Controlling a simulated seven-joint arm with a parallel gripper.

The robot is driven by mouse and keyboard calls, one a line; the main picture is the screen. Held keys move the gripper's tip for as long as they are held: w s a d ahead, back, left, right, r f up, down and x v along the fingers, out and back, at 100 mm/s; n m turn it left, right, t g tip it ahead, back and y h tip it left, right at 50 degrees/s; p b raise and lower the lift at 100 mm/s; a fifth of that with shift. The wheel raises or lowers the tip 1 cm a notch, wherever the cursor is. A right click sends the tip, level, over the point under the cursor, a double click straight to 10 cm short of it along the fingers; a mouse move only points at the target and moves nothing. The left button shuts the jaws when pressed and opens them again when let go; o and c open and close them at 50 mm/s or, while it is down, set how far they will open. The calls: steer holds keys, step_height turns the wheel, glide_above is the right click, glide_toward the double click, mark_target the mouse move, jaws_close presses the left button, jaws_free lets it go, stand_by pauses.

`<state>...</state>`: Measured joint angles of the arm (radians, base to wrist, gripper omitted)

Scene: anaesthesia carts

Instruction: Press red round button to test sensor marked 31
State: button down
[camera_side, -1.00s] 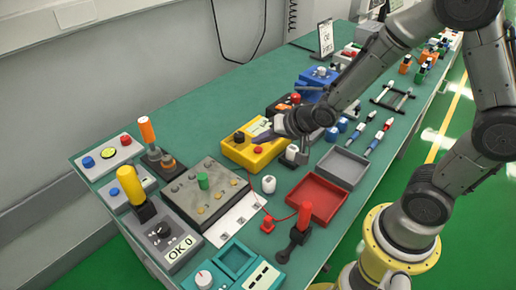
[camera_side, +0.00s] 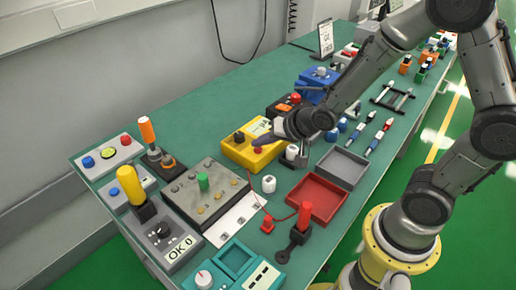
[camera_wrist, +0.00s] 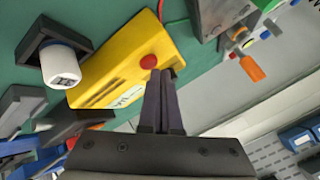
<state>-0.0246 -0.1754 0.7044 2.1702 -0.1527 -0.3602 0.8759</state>
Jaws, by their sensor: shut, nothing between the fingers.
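A yellow box (camera_side: 238,152) stands on the green bench in the side view, with a dark knob and a pale label on top. The wrist view shows the same box (camera_wrist: 110,55) tilted, with a red round button (camera_wrist: 148,61) near one edge and a white label whose marking I cannot read. My gripper (camera_side: 259,143) is shut and empty, low over the box. In the wrist view its fingertips (camera_wrist: 161,72) are right beside the button. The button is hidden behind my gripper in the side view. I cannot tell whether the fingertips touch it.
A white cylinder (camera_wrist: 60,65) in a black holder stands close to the box. A red tray (camera_side: 318,197) and a grey tray (camera_side: 343,167) lie at the right. A metal panel (camera_side: 200,195) with a green knob stands at the front left.

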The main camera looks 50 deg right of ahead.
mark_target(261, 154)
steer(key=shift+f, duration=0.4)
stand_by(0.6)
steer(key=shift+r, duration=0.8)
steer(key=shift+r, duration=2.5)
